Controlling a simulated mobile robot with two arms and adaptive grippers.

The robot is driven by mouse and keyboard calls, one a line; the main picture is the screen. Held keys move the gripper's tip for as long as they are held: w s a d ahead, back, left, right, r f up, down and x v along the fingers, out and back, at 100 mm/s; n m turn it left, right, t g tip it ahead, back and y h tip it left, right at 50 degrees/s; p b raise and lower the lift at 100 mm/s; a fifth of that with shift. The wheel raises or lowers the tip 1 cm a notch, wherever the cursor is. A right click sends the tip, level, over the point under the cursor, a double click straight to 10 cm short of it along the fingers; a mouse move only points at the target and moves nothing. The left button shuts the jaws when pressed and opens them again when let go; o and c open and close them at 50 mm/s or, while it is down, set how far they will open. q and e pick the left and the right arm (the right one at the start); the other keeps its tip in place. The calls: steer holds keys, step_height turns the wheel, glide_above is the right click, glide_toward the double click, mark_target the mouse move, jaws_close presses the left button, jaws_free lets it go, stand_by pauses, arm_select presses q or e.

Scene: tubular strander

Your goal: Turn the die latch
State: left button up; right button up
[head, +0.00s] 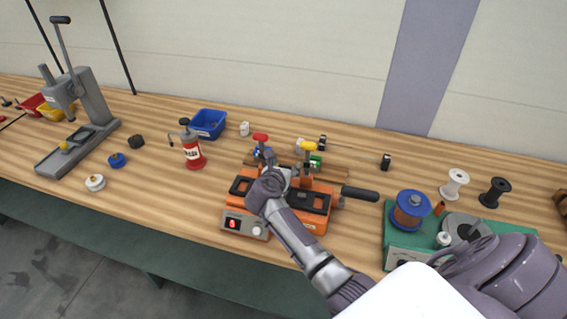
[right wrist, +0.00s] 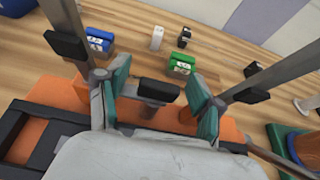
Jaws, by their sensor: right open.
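An orange bench device (head: 318,224) stands on the wooden table with black blocks on top and red (head: 260,138) and yellow (head: 309,146) handled levers. My right gripper (head: 268,170) is over its middle, pointing down. In the right wrist view my right gripper (right wrist: 160,92) is open, with teal pads on either side of a small black knob (right wrist: 158,90), which looks like the die latch. I cannot tell whether the pads touch it. In the head view the gripper hides this knob. My left gripper is out of view.
A black handle (head: 360,193) sticks out from the device's right side. A green unit with a blue spool (head: 411,207) stands to the right. Grey bars (right wrist: 68,18) flank the gripper closely.

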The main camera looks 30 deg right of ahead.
steer(key=shift+s, duration=0.1)
steer(key=c, duration=1.2)
steer(key=shift+o, duration=0.2)
steer(key=shift+r+n+t+y+p, duration=0.15)
steer(key=shift+n+t+y+p, duration=0.3)
steer(key=shift+p, duration=0.25)
steer(key=n+t+y+p, duration=0.2)
steer(key=n+y+p, duration=0.1)
steer(key=p, duration=0.2)
steer(key=shift+r+n+t, duration=0.15)
steer(key=shift+n+t, duration=0.1)
steer(key=shift+n, duration=0.1)
steer(key=shift+n+t+y+p, duration=0.3)
steer(key=shift+n+y+p, duration=0.05)
steer(key=shift+n+y, duration=0.4)
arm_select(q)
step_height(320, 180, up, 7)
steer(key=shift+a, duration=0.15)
arm_select(e)
steer(key=shift+f+n+t+y, duration=0.3)
steer(key=shift+n+y, duration=0.35)
steer(key=shift+y, duration=0.25)
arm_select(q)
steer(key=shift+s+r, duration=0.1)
arm_select(e)
steer(key=o, duration=1.2)
steer(key=shift+c, duration=0.2)
